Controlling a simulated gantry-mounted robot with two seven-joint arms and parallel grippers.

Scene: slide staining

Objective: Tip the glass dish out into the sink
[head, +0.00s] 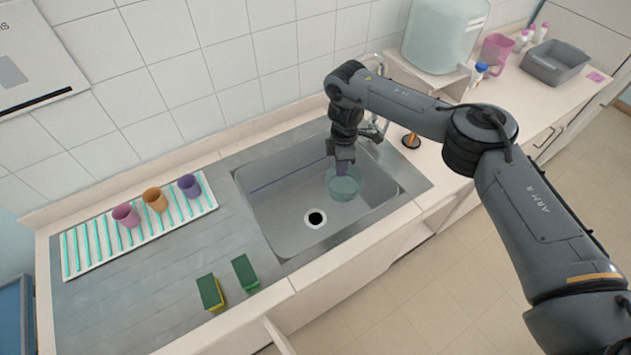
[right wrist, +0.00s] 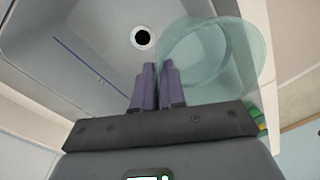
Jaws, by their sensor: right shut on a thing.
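The glass dish (head: 344,187) is a round, clear, greenish bowl. My right gripper (head: 342,168) is shut on its rim and holds it over the right part of the grey sink (head: 285,225). In the right wrist view the dish (right wrist: 222,58) is beside the purple fingers (right wrist: 158,72), which pinch its near wall. The dish looks roughly level in the head view. I cannot tell whether it holds any liquid. The sink's round drain (head: 315,218) is to the left and front of the dish. My left gripper is not in view.
A ribbed white rack (head: 90,258) with three cups stands left of the sink. Two green-and-yellow sponges (head: 210,292) lie at the front left. A faucet (head: 372,128) is behind my right gripper. A large water container (head: 440,38) and a grey tub (head: 555,62) stand farther right.

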